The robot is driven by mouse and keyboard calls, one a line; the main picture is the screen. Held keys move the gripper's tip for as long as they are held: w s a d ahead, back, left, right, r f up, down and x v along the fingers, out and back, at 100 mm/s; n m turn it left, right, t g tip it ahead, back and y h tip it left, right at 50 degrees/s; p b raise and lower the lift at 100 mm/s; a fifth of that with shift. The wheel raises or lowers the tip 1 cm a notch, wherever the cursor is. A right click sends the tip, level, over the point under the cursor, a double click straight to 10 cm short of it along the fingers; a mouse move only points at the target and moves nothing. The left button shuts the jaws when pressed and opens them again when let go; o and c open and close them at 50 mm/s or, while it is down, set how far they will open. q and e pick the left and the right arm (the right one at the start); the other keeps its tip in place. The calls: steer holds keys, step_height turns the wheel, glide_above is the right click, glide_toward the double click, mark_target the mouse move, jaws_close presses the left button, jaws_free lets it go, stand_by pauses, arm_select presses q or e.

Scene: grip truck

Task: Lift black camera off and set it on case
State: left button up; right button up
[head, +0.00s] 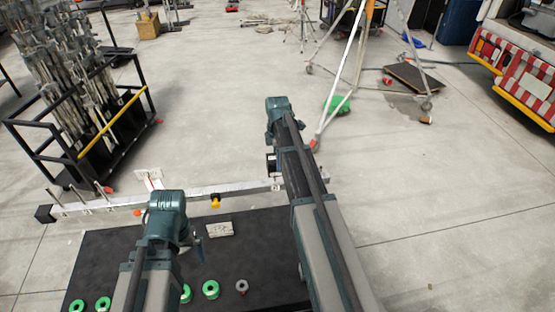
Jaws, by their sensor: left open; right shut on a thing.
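A small dark boxy thing (271,164) shows at the left edge of my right arm, above the metal rail; it may be part of the black camera, the rest being hidden behind the arm. My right gripper is at that spot, shut on this thing, with its fingers mostly hidden. My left gripper (196,248) is over the black flat top (115,262) at the bottom, which may be the case. Its fingers are small and partly hidden by my wrist; it is open, with nothing seen between them.
Green tape rolls (210,289), a grey roll (242,286) and a pale block (220,229) lie on the black top. A long metal rail (180,193) runs behind it. A rack of stands (80,110) is at the left, a tripod (345,80) at the back.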

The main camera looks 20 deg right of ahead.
steer(key=shift+r+p, duration=0.95)
steer(key=shift+r, duration=0.1)
arm_select(q)
step_height(320, 180, up, 2)
steer(key=shift+r, duration=0.1)
arm_select(e)
steer(key=shift+f, duration=0.1)
